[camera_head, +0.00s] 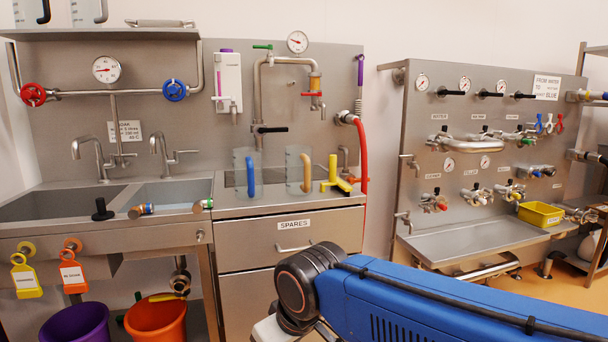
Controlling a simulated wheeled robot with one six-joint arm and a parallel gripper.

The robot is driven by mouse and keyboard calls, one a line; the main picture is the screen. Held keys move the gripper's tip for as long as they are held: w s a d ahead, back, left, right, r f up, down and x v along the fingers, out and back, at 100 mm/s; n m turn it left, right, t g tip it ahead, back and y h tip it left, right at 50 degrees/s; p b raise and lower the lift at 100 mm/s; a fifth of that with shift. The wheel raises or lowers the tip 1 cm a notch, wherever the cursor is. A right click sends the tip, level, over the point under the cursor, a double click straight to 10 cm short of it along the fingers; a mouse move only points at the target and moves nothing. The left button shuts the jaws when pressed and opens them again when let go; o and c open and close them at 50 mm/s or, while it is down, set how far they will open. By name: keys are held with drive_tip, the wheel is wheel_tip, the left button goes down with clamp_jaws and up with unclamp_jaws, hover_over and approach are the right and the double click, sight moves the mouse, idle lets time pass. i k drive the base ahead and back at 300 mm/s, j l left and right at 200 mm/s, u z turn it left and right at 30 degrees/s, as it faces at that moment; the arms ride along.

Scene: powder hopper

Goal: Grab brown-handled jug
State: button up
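The brown-handled jug (294,168) is a clear upright jug with a tan-brown handle (307,173) on its right side. It stands on the steel counter right of the sinks. A similar clear jug (241,168) with a blue handle stands just to its left. My blue arm reaches in from the lower right, below and in front of the counter. My gripper is not visible; only arm links and a black joint show. Nothing hides the brown-handled jug.
A yellow fitting (336,178) and a red hose (362,150) are close right of the jug. A pipe with a black lever (270,129) is on the panel behind. Sinks (170,193) lie left; the counter's front strip (285,202) is clear.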

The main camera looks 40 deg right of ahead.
sight(298, 158)
drive_tip(key=l+z, duration=0.15)
drive_tip(key=z, duration=0.7)
drive_tip(key=k+l, duration=0.05)
